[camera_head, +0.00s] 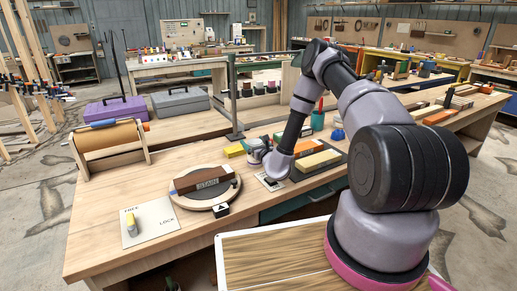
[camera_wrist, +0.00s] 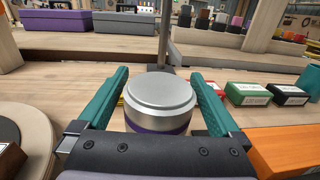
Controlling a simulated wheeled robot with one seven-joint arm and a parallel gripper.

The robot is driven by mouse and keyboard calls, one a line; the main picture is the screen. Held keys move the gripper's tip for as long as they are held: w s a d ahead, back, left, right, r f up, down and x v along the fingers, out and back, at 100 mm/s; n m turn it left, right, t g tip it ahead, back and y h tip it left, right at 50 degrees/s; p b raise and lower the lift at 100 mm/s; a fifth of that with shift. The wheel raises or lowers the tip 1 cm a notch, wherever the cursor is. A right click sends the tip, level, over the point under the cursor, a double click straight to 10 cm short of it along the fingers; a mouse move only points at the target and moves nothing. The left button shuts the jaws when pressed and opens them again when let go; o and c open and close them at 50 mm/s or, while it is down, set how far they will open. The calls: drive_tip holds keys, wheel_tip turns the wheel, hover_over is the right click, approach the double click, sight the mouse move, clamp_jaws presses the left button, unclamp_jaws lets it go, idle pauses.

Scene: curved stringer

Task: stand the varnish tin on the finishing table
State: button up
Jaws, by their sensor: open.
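A round silver tin with a purple band (camera_wrist: 162,98), which looks like the varnish tin, stands upright on a wooden surface in the wrist view. My gripper (camera_wrist: 157,74) is open, with one teal finger on each side of the tin. I cannot tell whether either finger touches it. In the head view my gripper (camera_head: 256,150) is low over the middle of the long workbench (camera_head: 100,205), and the tin is mostly hidden there. No table is clearly marked as the finishing table.
A round turntable (camera_head: 229,201) carries a brown block marked STAIN (camera_head: 202,179). A FREE/LOCK board (camera_head: 151,223) lies to its left. A paper roll (camera_head: 110,140), purple toolbox (camera_head: 115,111) and grey toolbox (camera_head: 180,101) stand behind. Red (camera_wrist: 247,94) and green boxes are right of the tin.

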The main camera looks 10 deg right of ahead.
drive_tip(key=v, duration=1.1)
drive_tip(key=a+r+n+g+y, duration=0.2)
drive_tip(key=a+r+n+y, duration=0.3)
drive_tip(key=r, duration=0.5)
drive_tip(key=a+r+n+g+y, duration=0.2)
drive_tip(key=a+r+n+y, duration=0.3)
drive_tip(key=r, duration=0.4)
drive_tip(key=s+a+r+n+g+y, duration=0.2)
drive_tip(key=s+a+r+n+g, duration=0.1)
drive_tip(key=s+r+n+g, duration=0.3)
drive_tip(key=s+a+r+n+g+y, duration=0.25)
drive_tip(key=s+r+n+g, duration=0.2)
drive_tip(key=s+r, duration=0.25)
drive_tip(key=s+d+r+n+g+h, duration=0.2)
drive_tip(key=s+d+n+h, duration=0.15)
drive_tip(key=s, duration=0.35)
drive_tip(key=s+d+r+n+g+h, duration=0.1)
drive_tip(key=s+d+n+h, duration=0.15)
drive_tip(key=s+h, duration=0.3)
drive_tip(key=s+d+r+n+t+h, duration=0.1)
drive_tip(key=s+d+r+t+h, duration=0.1)
drive_tip(key=d, duration=0.4)
drive_tip(key=s+d+r+n+t+h, duration=0.1)
drive_tip(key=s+d+r+t+h, duration=0.2)
drive_tip(key=d+r+t+h, duration=0.2)
drive_tip(key=shift+s+d+n, duration=0.2)
drive_tip(key=shift+d+n, duration=0.15)
drive_tip(key=shift+d, duration=0.7)
